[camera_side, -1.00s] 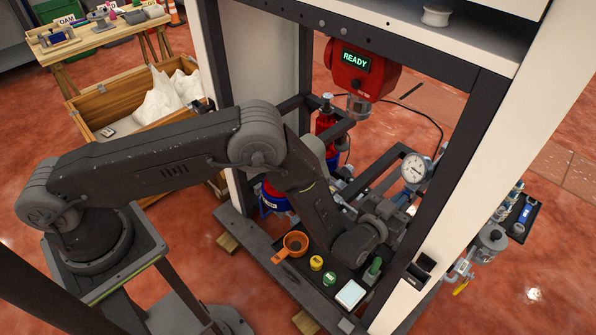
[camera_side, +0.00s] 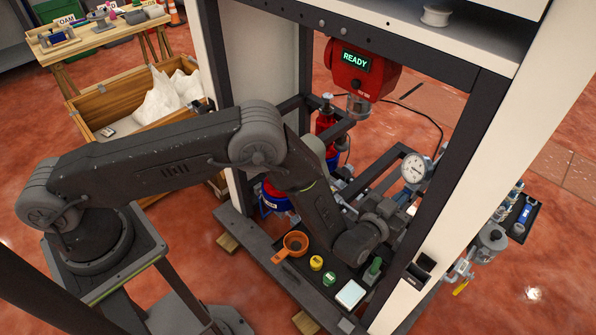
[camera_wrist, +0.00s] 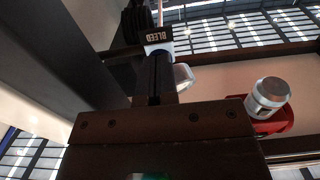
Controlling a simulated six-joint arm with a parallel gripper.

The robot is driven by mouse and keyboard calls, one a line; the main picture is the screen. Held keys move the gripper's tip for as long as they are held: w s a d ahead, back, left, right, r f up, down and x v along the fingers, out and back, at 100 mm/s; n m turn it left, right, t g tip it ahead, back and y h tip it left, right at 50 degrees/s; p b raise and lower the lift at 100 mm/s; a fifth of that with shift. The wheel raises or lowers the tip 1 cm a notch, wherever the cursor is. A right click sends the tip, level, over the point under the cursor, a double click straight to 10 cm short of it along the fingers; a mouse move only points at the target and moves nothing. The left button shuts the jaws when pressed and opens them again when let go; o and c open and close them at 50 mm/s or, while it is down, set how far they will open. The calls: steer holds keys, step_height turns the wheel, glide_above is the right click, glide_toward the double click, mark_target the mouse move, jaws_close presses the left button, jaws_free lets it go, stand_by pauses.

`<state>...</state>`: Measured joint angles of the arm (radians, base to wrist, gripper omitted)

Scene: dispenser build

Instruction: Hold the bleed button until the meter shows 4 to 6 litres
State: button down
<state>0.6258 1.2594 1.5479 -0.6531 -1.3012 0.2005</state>
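The black BLEED label (camera_wrist: 158,36) shows at the top of the wrist view. My gripper (camera_wrist: 161,62) has its fingers together in a narrow dark column just below that label. The button itself is hidden, and I cannot tell whether the fingertips touch or press it. In the side view my gripper points away into the frame, and its fingers are hidden behind the wrist. A round white dial meter (camera_side: 416,168) stands just beyond it; its scale is too small to read.
A red unit (camera_side: 361,69) with a green READY display hangs above. An orange cup (camera_side: 294,243), a yellow pot (camera_side: 316,263), a green pot (camera_side: 329,279) and a white pad (camera_side: 351,294) lie on the near ledge. The frame's right post (camera_side: 440,180) stands close to my wrist.

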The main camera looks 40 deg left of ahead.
steer(key=shift+s, duration=0.1)
stand_by(0.4)
steer(key=shift+s, duration=0.7)
steer(key=shift+s, duration=0.15)
stand_by(1.3)
steer(key=shift+s, duration=2.9)
